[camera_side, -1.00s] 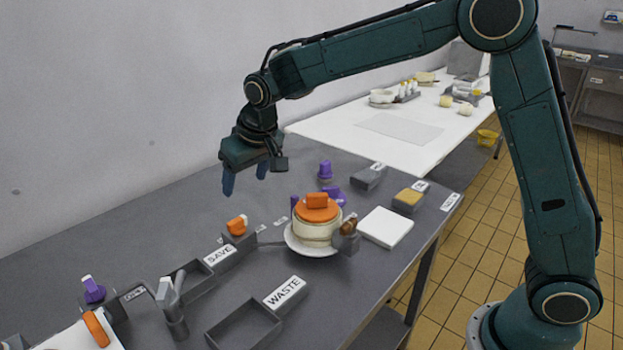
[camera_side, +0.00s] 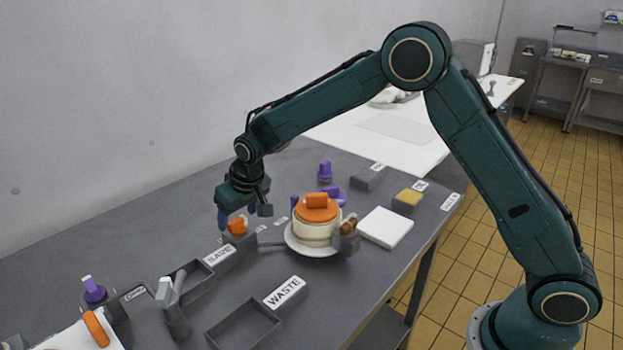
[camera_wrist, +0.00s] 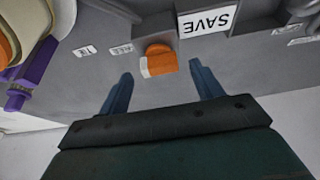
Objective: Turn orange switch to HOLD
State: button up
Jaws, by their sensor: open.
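The orange switch (camera_side: 237,226) is a small knob with a white mark on a grey base, behind the SAVE bin. In the wrist view the orange switch (camera_wrist: 160,60) lies between the two fingertips sideways, at about their tips. Its white mark is toward the lower left there. My gripper (camera_side: 235,218) points down over the switch, open and empty; a finger partly overlaps the switch's left side in the side view. I cannot tell whether a finger touches it. Two small label plates (camera_wrist: 121,48) sit beside the switch; their words are too small to read.
The SAVE bin (camera_side: 197,284) and WASTE bin (camera_side: 245,328) are in front. A cream vat with an orange lid (camera_side: 318,213) stands close on the right. A purple knob (camera_side: 94,290) is at front left. The table behind the gripper, toward the wall, is clear.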

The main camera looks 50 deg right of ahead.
jog(key=shift+x, duration=0.75)
jog(key=c, duration=1)
